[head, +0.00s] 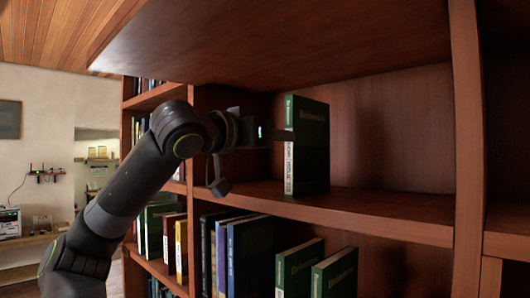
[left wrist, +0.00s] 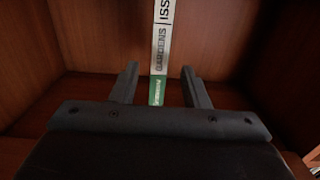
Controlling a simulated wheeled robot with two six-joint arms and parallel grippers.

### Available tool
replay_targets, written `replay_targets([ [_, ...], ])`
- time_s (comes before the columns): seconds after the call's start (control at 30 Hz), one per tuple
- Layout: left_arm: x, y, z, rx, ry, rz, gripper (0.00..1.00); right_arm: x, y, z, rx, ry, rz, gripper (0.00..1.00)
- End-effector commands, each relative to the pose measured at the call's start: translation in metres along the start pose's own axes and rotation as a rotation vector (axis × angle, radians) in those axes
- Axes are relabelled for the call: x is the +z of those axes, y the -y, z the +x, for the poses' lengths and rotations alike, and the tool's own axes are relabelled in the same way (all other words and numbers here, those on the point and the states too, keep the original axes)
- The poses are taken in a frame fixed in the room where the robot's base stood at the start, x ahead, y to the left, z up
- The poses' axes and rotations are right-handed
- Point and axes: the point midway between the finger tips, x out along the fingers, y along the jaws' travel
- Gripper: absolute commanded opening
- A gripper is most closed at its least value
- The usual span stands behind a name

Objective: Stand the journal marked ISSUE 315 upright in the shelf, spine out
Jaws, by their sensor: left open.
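A dark green journal (head: 312,150) stands upright on the middle shelf board, its white and green spine facing my left arm. In the left wrist view its spine (left wrist: 162,40) reads "GARDENS | ISS"; the issue number is cut off at the top. My left gripper (head: 284,135) is open at the upper part of the spine. In the left wrist view its two fingers (left wrist: 160,88) are apart, one on each side of the spine, with a gap on both sides. The shelf (head: 400,213) carries the journal. My right gripper is in neither view.
The compartment is bare to the right of the journal, up to an upright panel (head: 466,150). A wooden board (head: 290,45) hangs close above. Below, several books (head: 250,255) stand or lean on the lower shelf.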

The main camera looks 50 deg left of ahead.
Motion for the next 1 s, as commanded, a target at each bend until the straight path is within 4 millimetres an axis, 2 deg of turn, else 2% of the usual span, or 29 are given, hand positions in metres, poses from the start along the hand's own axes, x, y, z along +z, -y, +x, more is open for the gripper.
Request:
replay_targets([
  [0.03, 0.002, 0.001, -0.007, -0.002, -0.003, 0.001, 0.42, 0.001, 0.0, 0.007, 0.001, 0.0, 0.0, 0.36],
  [0.23, 0.0, 0.0, -0.019, 0.0, -0.001, 0.0, 0.42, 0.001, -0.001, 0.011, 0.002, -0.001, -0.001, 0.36],
  [1.0, 0.0, 0.0, -0.019, 0.0, 0.0, 0.0, 0.42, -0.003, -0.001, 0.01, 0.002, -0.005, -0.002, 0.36],
])
